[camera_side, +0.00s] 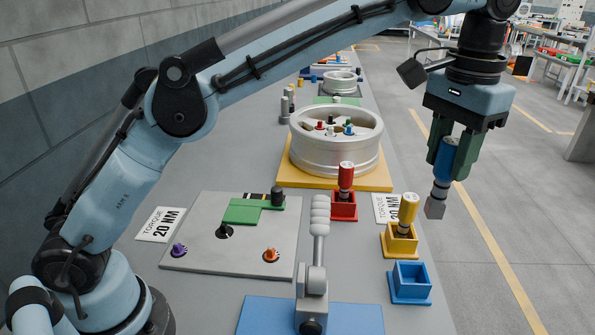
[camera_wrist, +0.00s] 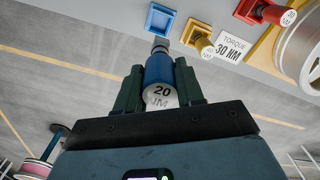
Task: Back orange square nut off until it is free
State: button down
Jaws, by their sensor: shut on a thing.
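The orange nut (camera_side: 271,255) sits on a stud on the grey plate (camera_side: 200,262), at the plate's front right; it is too small to make out its shape. My gripper (camera_side: 450,162) is shut on a blue torque driver (camera_side: 440,187), held upright with its grey socket end down. It hangs in the air to the right of the bench, well away from the nut. In the wrist view the blue driver (camera_wrist: 158,72) sits between both fingers and its end reads 20. The nut is out of that view.
An empty blue holder (camera_side: 410,282) stands near the bench's right edge. A yellow driver (camera_side: 408,209) and a red driver (camera_side: 346,176) stand in their holders. A purple nut (camera_side: 178,250), a green block (camera_side: 250,212), a lever (camera_side: 318,245) and a wheel (camera_side: 336,150) are nearby.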

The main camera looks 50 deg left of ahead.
jog(key=s+a+r+m, duration=0.1)
jog(key=s+a+r, duration=0.1)
jog(key=a, duration=0.4)
jog(key=s+a+r, duration=0.1)
jog(key=s+a, duration=0.1)
jog(key=a, duration=0.4)
jog(key=s+a+f+m, duration=0.2)
jog(key=s+a+f, duration=0.1)
jog(key=s+a, duration=0.85)
notch_tip(320, 180, down, 14)
jog(key=shift+d, duration=0.45)
dwell(0.5)
jog(key=shift+f, duration=0.7)
jog(key=shift+f, duration=0.6)
jog(key=c, duration=0.6)
grip_release()
